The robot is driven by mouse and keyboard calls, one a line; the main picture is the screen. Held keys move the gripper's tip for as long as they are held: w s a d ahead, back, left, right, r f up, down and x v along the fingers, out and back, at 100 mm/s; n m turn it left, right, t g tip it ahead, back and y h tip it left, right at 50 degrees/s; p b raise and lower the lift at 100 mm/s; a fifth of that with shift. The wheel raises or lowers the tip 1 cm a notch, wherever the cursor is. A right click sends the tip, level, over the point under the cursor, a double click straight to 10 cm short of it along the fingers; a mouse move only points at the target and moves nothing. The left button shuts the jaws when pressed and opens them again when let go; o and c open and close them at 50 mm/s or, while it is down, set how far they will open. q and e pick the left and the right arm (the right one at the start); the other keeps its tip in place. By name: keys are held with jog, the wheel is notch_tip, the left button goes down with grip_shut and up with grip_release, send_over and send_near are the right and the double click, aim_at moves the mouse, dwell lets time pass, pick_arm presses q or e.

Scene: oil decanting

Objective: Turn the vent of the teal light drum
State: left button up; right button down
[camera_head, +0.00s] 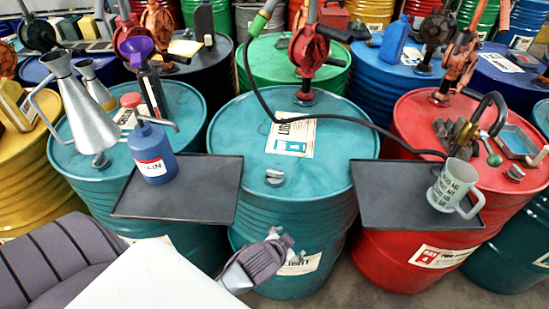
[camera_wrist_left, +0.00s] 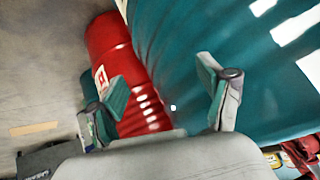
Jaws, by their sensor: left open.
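The teal light drum (camera_head: 334,198) stands in the middle of the front row. Its vent (camera_head: 274,177), a small grey cap, sits on the near part of the drum's top. My left gripper (camera_head: 283,243) is in front of this drum, below its top rim and apart from the vent. In the left wrist view my left gripper (camera_wrist_left: 166,98) has its two fingers spread with nothing between them. A teal drum wall (camera_wrist_left: 185,50) fills much of that view; the vent does not show there. My right gripper is not in view.
Dark trays (camera_head: 200,207) and (camera_head: 385,215) flank the drum's top. The left tray holds a blue can (camera_head: 152,160), the right one a grey mug (camera_head: 447,185). A red pump (camera_head: 306,50) with a black hose (camera_head: 345,122) rises at the back. A label sheet (camera_head: 290,136) lies on top.

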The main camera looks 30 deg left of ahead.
pick_arm(q)
jog(key=w+d+r+m+t+h, duration=0.1)
jog(key=w+d+r+t, duration=0.2)
jog(key=r, duration=0.6)
jog(key=w+d+r+m+t+h+p, duration=0.1)
jog(key=w+r+m+t, duration=0.15)
jog(key=w+r, duration=0.4)
jog(key=w+d+r+m+t+h, duration=0.1)
jog(key=w+r+t, duration=0.15)
jog(key=r, duration=0.75)
jog(key=s+d+r+m+g+h, duration=0.1)
jog(key=d+r+m+g+h, duration=0.35)
jog(key=d+m+h, duration=0.45)
jog(key=s+d+r+m+g+h, duration=0.2)
jog(key=d+r+m+g+h, duration=0.35)
jog(key=m, duration=0.65)
jog(key=m+g+y, duration=0.4)
jog(key=g+y, duration=0.3)
jog(key=y, duration=1)
send_over(275, 170)
notch_tip(275, 170, down, 9)
jog(key=shift+n, duration=0.25)
notch_tip(275, 170, down, 12)
jog(key=p, duration=0.4)
jog(key=shift+f, duration=0.65)
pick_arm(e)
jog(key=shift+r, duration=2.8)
